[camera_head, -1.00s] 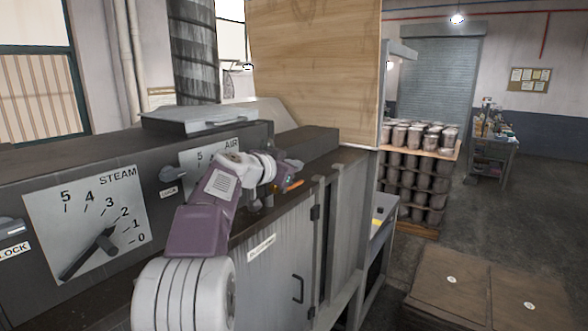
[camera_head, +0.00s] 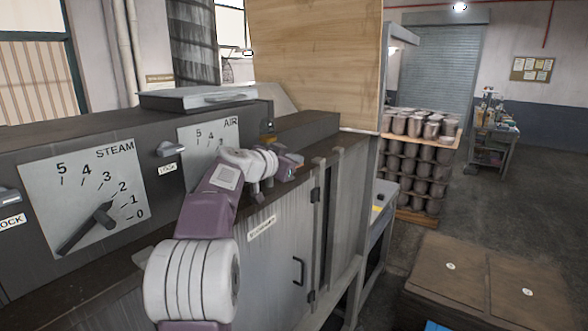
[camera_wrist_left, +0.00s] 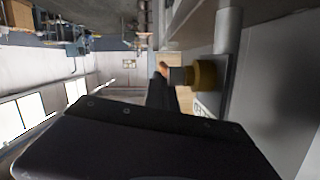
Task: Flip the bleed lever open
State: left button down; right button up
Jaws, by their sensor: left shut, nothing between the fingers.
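My left gripper (camera_head: 289,166) is at the end of the arm, in front of the machine near the right end of the AIR panel. It is shut and empty; in the left wrist view its dark fingers (camera_wrist_left: 161,92) point away from the camera. Just right of them in that view is a brass-coloured fitting (camera_wrist_left: 206,75) with a dark stem and a small orange end close to the fingertips. This looks like the bleed valve and lever; I cannot tell whether the fingers touch it. In the head view a small orange-brown part (camera_head: 268,127) shows above the gripper. My right gripper is out of view.
The STEAM panel (camera_head: 84,200) and AIR panel (camera_head: 206,142) face me on the machine. A cabinet door with a handle (camera_head: 299,271) is below the gripper. Stacked pots (camera_head: 425,150) stand behind right, brown boxes (camera_head: 488,285) in front right. Open floor lies between.

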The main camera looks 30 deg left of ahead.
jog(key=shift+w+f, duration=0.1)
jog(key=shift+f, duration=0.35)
